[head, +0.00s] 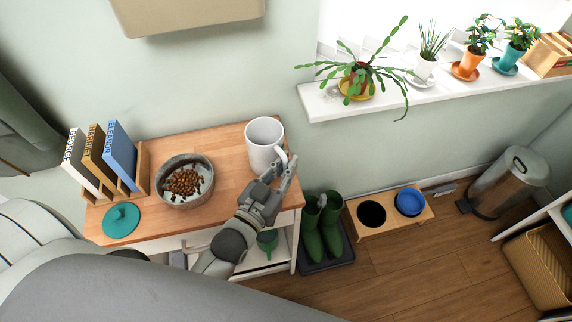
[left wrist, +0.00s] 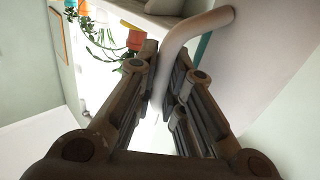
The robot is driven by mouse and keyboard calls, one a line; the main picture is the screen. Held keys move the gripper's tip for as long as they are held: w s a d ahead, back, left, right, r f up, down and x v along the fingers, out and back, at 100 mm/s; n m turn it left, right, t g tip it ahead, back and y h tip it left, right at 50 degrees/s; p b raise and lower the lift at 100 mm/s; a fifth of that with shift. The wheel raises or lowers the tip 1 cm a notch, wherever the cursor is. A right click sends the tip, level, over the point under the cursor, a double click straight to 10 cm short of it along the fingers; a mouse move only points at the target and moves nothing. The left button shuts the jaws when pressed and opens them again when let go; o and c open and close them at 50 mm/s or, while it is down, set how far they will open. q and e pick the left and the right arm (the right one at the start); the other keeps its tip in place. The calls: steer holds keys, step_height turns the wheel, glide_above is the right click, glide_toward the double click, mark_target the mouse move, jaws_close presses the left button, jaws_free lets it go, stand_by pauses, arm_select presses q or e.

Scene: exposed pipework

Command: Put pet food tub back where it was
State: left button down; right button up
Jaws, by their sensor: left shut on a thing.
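A round grey tub (head: 162,184) with brown kibble in it stands open on the wooden top of a side table (head: 225,178). A teal round lid with a knob (head: 121,221) lies at the table's front left. A white mug (head: 262,150) is at the table's back right; I cannot tell whether it rests on the wood or is just above it. My left gripper (head: 284,170) is shut on the mug's handle, which shows between the fingers in the left wrist view (left wrist: 172,72). My right gripper is not in view.
Books (head: 119,150) stand in a wooden rack at the table's left end. Green boots (head: 322,228) and a wooden feeder stand with a blue bowl (head: 410,201) are on the floor to the right. Potted plants line the windowsill (head: 345,108). Bare wood lies between tub and mug.

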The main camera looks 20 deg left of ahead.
arm_select(q)
steer(key=c, duration=1.5)
jaws_free()
steer(key=shift+c, duration=0.2)
steer(key=shift+s+a+b, duration=0.35)
steer(key=shift+s+b, duration=0.05)
steer(key=shift+s, duration=1.6)
steer(key=shift+s+a+b, duration=0.35)
steer(key=shift+s+b, duration=0.05)
steer(key=shift+s, duration=1.55)
steer(key=shift+s+a+b, duration=0.35)
steer(key=shift+s+b, duration=0.05)
steer(key=shift+s, duration=1.6)
